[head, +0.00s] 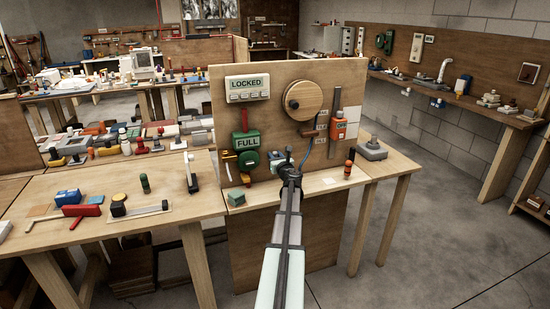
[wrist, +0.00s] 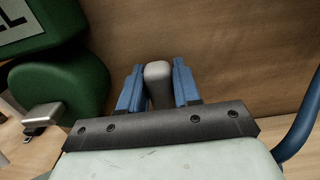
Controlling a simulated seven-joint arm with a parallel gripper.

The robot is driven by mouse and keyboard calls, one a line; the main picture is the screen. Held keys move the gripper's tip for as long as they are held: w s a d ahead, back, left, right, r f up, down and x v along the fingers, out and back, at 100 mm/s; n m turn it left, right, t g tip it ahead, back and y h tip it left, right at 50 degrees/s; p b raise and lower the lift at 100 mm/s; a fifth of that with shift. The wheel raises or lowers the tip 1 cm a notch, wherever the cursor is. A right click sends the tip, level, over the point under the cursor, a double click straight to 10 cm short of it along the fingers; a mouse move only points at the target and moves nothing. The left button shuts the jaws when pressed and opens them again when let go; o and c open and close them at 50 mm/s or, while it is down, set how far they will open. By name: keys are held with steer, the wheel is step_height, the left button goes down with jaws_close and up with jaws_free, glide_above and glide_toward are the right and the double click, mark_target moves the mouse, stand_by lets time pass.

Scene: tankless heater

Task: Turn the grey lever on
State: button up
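A grey lever with a rounded end (wrist: 158,75) stands between the two blue fingers of my gripper (wrist: 159,92) in the wrist view. One finger is on each side of it, close to its sides. I cannot tell whether both fingers press on it. In the head view my gripper (head: 289,168) is at the lower middle of the upright wooden panel (head: 285,95), and the arm hides much of the lever's place. A blue and grey fitting (head: 273,158) shows just left of the gripper.
A green unit marked FULL (head: 246,142) is left of my gripper; its casing also fills the left of the wrist view (wrist: 70,85). A blue curved tube (wrist: 304,125) is at the right. An orange switch box (head: 338,131) and a wooden disc (head: 303,100) are on the panel.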

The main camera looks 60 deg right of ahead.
jaws_close()
steer(key=shift+s+d, duration=0.1)
stand_by(0.3)
steer(key=shift+s+d+f+m, duration=0.35)
steer(key=shift+s+d+m, duration=0.1)
steer(key=shift+m, duration=1.2)
steer(key=shift+s+d+f+m, duration=0.3)
steer(key=shift+s+d+m, duration=0.15)
steer(key=shift+m, duration=1.25)
steer(key=shift+s+d+f+m, duration=0.35)
steer(key=shift+s+d+m, duration=0.1)
steer(key=shift+m, duration=1.2)
steer(key=shift+o, duration=2.4)
jaws_free()
steer(key=v, duration=1.4)
